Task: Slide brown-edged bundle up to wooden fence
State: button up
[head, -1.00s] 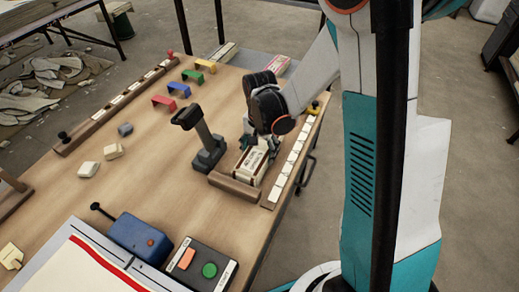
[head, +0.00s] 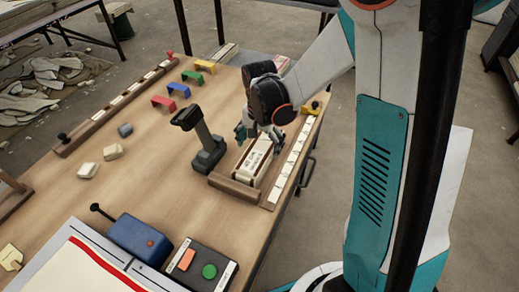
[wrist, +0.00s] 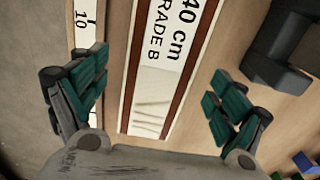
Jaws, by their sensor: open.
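The brown-edged bundle (head: 256,161) lies on the table with its long cream face up. In the wrist view the bundle (wrist: 172,65) shows brown strips along both sides and the print "40 cm GRADE 8". The low wooden fence (head: 236,188) lies across its near end; the two look touching or nearly so, and I cannot tell which. My gripper (head: 260,135) is over the bundle's far part. In the wrist view its teal fingers stand apart on either side of the bundle, with gaps, holding nothing. The gripper hides the bundle's far end in the head view.
A strip of white marked tiles (head: 292,158) runs along the table edge, right of the bundle. A dark upright handled tool (head: 207,155) stands close on the left. Colored arches (head: 178,91), a blue box (head: 140,236) and a button panel (head: 202,265) lie farther off.

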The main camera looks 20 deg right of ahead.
aim_at(260, 150)
notch_tip(260, 150, up, 9)
dwell(0.3)
jog(key=shift+s, duration=0.1)
dwell(0.4)
